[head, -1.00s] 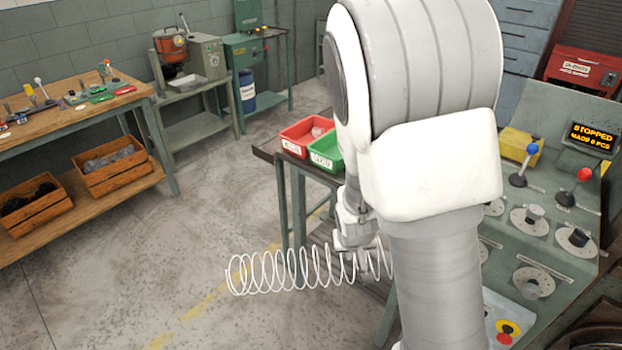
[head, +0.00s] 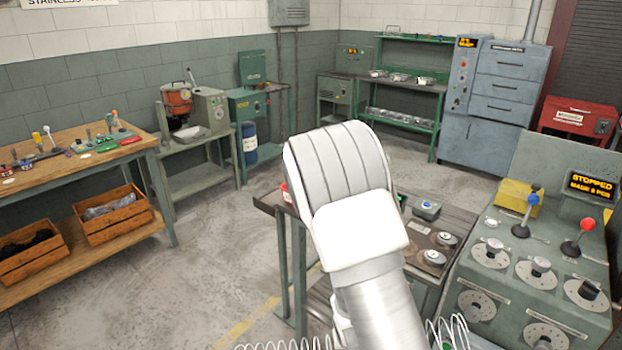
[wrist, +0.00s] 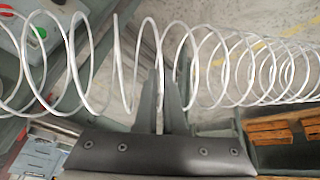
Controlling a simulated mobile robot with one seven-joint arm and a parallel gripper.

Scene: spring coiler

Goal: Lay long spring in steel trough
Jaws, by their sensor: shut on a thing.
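The long spring (wrist: 288,75) is a wide coil of thin pale wire. It stretches across the wrist view from side to side, its coils packing closer toward the right. My gripper (wrist: 165,75) is shut on its coils near the middle of that view. In the head view only the tops of some coils (head: 455,328) show at the bottom edge, on both sides of my arm; my arm hides the gripper there. I cannot make out the steel trough for certain in either view.
The coiler console (head: 545,262) with knobs and levers stands close on the right, its display reading STOPPED. A dark-topped table (head: 270,203) stands behind my arm. A wooden bench (head: 70,160) with two crates is at left. Open floor (head: 215,255) lies between.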

